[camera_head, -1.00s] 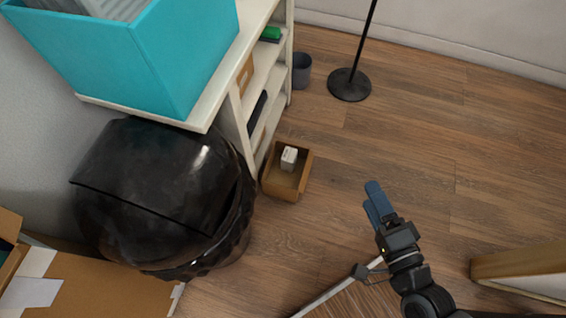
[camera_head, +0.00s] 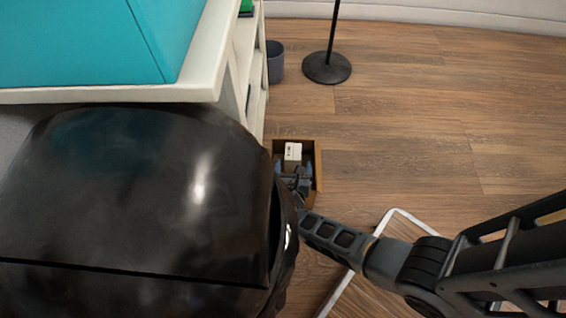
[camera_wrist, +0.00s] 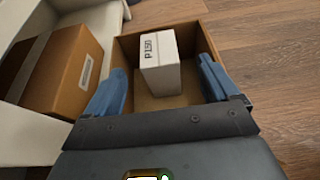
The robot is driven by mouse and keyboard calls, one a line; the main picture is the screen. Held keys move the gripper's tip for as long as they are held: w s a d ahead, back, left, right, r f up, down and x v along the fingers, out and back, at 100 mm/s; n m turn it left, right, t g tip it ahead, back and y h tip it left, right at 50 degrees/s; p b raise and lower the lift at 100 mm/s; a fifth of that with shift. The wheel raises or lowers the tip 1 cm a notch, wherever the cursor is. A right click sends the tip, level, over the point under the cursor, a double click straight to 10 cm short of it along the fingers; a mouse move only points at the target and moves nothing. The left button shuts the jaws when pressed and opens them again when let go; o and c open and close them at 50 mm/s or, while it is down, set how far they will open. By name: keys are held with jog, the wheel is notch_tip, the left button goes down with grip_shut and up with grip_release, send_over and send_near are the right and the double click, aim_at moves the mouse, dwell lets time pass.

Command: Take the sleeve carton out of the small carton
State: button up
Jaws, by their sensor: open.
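The sleeve carton (camera_wrist: 158,63) is a small white box marked P150. It stands inside the small carton (camera_wrist: 193,33), an open brown box on the floor. In the head view, the white sleeve carton (camera_head: 292,151) shows at the back of the small carton (camera_head: 318,160). My gripper (camera_wrist: 158,82) is open, with its blue fingers on either side of the sleeve carton in the wrist view and a gap on each side. The fingers do not appear to touch it. In the head view, my gripper (camera_head: 293,172) is at the small carton, partly hiding its inside.
A white shelf (camera_head: 247,60) stands left of the small carton, with a larger brown box (camera_wrist: 62,65) on it. A grey bin (camera_head: 274,62) and black stand base (camera_head: 327,68) are behind.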

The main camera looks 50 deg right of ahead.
aim_at(293, 156)
jog(key=b+x, duration=0.3)
jog(key=x, duration=0.4)
jog(key=shift+a+f, duration=0.15)
jog(key=shift+f, duration=0.05)
jog(key=shift+w+d+b, duration=0.3)
jog(key=shift+b, duration=0.1)
jog(key=shift+c, duration=0.4)
jog(key=c, duration=1.1)
